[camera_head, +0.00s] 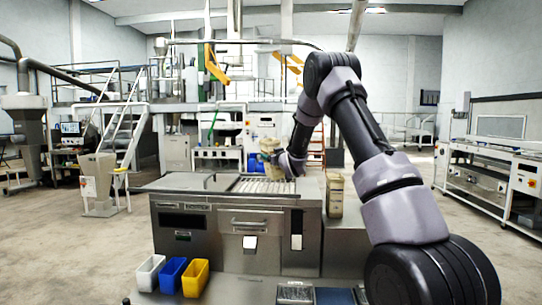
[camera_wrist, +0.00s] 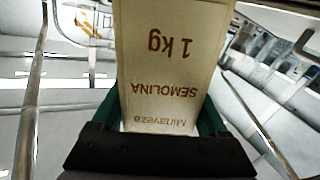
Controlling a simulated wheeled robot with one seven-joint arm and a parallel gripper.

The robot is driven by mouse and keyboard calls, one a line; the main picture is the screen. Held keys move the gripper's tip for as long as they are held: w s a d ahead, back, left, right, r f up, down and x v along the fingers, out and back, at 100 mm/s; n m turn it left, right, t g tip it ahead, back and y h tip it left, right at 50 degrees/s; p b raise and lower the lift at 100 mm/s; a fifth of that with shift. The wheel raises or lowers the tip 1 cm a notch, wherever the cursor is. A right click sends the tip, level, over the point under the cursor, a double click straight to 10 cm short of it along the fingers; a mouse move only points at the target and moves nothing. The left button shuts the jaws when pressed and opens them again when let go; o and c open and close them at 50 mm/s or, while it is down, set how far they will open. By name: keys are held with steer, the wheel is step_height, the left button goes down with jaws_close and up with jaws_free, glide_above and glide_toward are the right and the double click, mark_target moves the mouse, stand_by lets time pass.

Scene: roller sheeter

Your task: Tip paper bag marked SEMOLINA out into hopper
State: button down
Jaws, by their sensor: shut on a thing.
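The paper bag marked SEMOLINA (camera_wrist: 170,60) is beige with brown print and fills the middle of the wrist view, its lettering upside down there. My gripper (camera_wrist: 160,112) is shut on it, with a green finger at each side. In the head view the bag (camera_head: 270,144) shows small at the end of my arm, above the far part of a steel machine. A slatted grate (camera_head: 264,187) lies in the machine top below it; I cannot tell for certain that this is the hopper. The bag's mouth and any flow from it cannot be made out.
A second beige bag or packet (camera_head: 335,196) stands at the right of the machine top (camera_head: 185,182). White, blue and yellow bins (camera_head: 195,278) sit in front. A long bench (camera_head: 490,165) stands at the far right. Open floor lies left and right.

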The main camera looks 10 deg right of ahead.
mark_target(268, 166)
steer(key=n, duration=0.6)
steer(key=shift+w+d+f, duration=0.15)
steer(key=shift+d+f, duration=0.2)
steer(key=shift+a+f+n+y, duration=0.1)
steer(key=shift+f+n+y, duration=0.25)
steer(key=shift+n, duration=0.85)
steer(key=f+n, duration=0.1)
steer(key=n, duration=0.1)
steer(key=f+n, duration=0.1)
steer(key=n, duration=0.1)
steer(key=a+f+n, duration=0.1)
steer(key=n, duration=0.1)
steer(key=shift+f+n+y, duration=0.1)
steer(key=shift+n+y, duration=0.2)
steer(key=shift+y, duration=0.05)
steer(key=n, duration=0.3)
steer(key=shift+s+a+r, duration=0.2)
steer(key=shift+s+r, duration=0.05)
steer(key=n, duration=0.2)
steer(key=a+n, duration=0.1)
steer(key=n, duration=0.1)
steer(key=shift+s+r+n+y, duration=0.1)
steer(key=shift+r+n+y, duration=0.05)
steer(key=shift+n+y, duration=0.15)
steer(key=shift+r, duration=0.5)
